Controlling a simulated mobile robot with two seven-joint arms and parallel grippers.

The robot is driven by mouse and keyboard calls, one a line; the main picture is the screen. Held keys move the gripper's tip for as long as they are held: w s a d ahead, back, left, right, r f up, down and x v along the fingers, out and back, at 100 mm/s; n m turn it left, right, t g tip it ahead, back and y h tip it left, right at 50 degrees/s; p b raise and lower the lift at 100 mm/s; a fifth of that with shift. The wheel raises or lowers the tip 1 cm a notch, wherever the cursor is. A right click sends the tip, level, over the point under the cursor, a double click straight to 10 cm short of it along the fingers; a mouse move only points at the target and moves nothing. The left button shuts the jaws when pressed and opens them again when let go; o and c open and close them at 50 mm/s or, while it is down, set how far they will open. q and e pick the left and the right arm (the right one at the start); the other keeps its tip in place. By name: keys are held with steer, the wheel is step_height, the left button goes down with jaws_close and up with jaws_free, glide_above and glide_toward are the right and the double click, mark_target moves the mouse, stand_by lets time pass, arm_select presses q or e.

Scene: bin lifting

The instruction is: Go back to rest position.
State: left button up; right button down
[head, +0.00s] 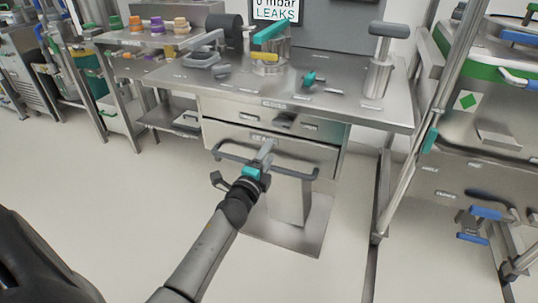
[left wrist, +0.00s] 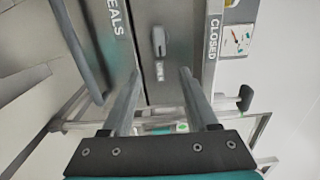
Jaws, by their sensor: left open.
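My left gripper (head: 264,152) is in front of the steel workbench's drawers in the head view, close to a grey bar handle (head: 300,173). Its two fingers show in the left wrist view (left wrist: 160,82), spread apart with nothing between them. Beyond them in that view are a steel panel lettered "SEALS" (left wrist: 118,18), a small grey latch (left wrist: 158,42) and a "CLOSED" label (left wrist: 214,35). I cannot tell whether the gripper touches the bar handle. My right gripper is not in view.
The workbench top (head: 225,80) holds a steel pot with a teal bar (head: 270,50), a steel cylinder with a grey handle (head: 380,70) and small teal-handled tools (head: 312,79). A steel frame (head: 410,150) stands at right. The pale floor (head: 110,195) is clear at left.

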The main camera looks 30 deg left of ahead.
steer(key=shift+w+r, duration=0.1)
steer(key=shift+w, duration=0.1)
